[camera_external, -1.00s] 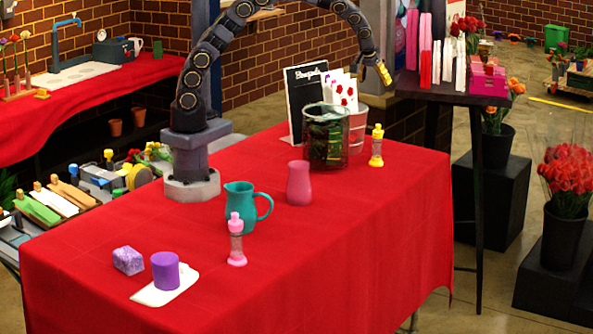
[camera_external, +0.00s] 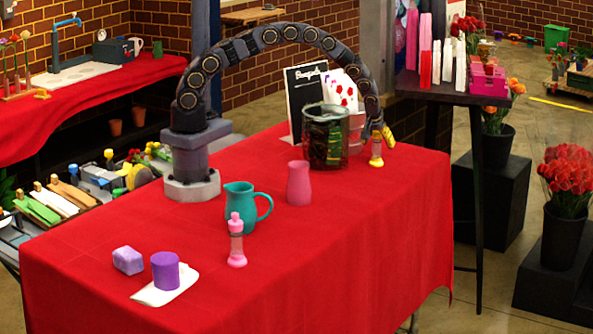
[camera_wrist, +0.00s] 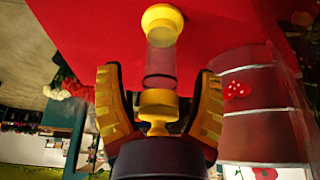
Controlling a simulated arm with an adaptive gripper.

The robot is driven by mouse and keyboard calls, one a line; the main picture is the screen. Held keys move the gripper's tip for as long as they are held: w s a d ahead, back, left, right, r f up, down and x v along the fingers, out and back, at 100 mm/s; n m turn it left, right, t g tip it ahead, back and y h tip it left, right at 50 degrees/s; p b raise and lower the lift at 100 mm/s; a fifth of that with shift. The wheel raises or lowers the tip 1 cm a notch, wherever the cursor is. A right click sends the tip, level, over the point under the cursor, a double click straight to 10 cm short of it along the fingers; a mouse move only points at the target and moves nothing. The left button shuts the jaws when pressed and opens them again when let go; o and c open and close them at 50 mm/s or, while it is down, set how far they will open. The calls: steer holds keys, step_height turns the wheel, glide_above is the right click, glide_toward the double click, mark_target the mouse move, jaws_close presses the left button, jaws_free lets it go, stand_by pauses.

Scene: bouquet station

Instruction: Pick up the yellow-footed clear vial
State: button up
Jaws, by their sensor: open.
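The yellow-footed clear vial (camera_external: 376,160) stands upright on the red table (camera_external: 330,240) toward its far right. It has a clear body, and its yellow top is partly hidden by my gripper in the external view. My gripper (camera_external: 383,136) is at the top of the vial, coming from above. In the wrist view the vial (camera_wrist: 161,65) runs from its round yellow foot to its yellow cap. The cap sits between the two yellow-padded fingers of my gripper (camera_wrist: 160,105), which are apart, with a gap on each side.
A dark glass container (camera_external: 325,138) and a card holder with a black sign (camera_external: 305,95) stand left of the vial. A pink vase (camera_external: 299,184), teal pitcher (camera_external: 240,207), pink vial (camera_external: 236,240) and purple cup (camera_external: 165,270) are farther forward. The right front of the table is clear.

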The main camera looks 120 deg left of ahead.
steer(key=shift+a+f, duration=0.2)
steer(key=shift+f, duration=0.35)
jaws_close()
steer(key=shift+r, duration=0.1)
